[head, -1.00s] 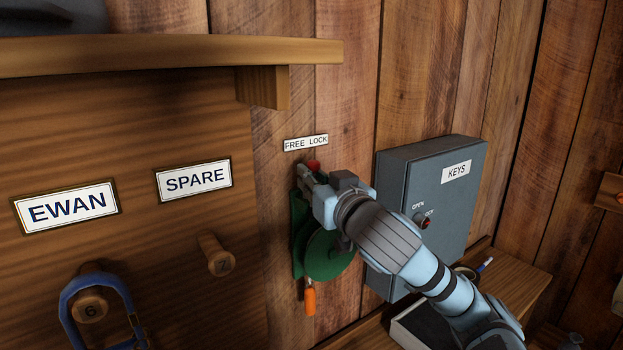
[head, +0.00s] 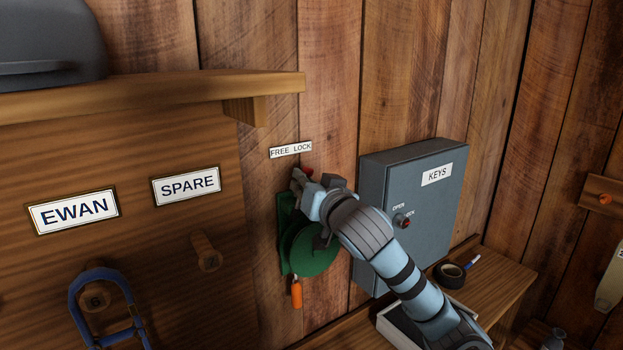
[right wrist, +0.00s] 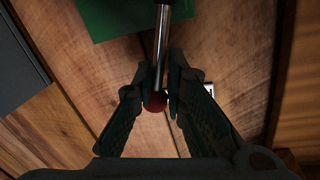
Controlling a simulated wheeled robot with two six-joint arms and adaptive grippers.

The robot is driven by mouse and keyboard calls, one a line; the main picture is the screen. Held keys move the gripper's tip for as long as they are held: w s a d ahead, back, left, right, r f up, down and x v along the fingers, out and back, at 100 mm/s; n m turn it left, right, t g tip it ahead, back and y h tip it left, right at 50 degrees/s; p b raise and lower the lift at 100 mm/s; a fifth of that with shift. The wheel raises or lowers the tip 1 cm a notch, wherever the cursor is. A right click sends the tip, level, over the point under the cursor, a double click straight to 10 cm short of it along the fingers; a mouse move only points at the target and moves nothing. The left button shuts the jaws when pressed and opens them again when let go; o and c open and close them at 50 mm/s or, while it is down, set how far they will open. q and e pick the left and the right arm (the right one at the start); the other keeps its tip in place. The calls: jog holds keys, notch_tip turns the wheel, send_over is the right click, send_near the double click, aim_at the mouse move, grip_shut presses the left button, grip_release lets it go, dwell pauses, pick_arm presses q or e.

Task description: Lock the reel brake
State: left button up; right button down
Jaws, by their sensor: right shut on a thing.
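The green reel (head: 316,252) is mounted on the plank wall, with an orange crank handle (head: 297,293) hanging below it. A FREE LOCK label (head: 291,150) is above it. The brake lever's red knob (head: 308,171) shows just under the LOCK end of the label. My right gripper (head: 299,180) is at the top of the reel and covers most of the lever. In the right wrist view, its fingers are shut on the metal lever (right wrist: 162,45) near the red knob (right wrist: 156,102). My left gripper is out of view.
A grey KEYS box (head: 418,205) is on the wall right of the reel, close to my right arm. A bench (head: 500,290) below holds a tape roll (head: 449,274). A shelf (head: 150,95) juts out at upper left, above pegs and name plates.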

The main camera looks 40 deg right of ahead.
jog(key=d+m+b, duration=0.1)
jog(key=m+b, duration=0.1)
jog(key=m, duration=0.1)
jog(key=shift+s+d+f+m, duration=0.1)
jog(key=shift+d+f+m, duration=0.2)
jog(key=shift+d+f, duration=0.1)
jog(key=shift+m+g+y, duration=0.3)
jog(key=shift+y, duration=0.1)
jog(key=shift+f+b, duration=0.1)
jog(key=shift+b, duration=0.2)
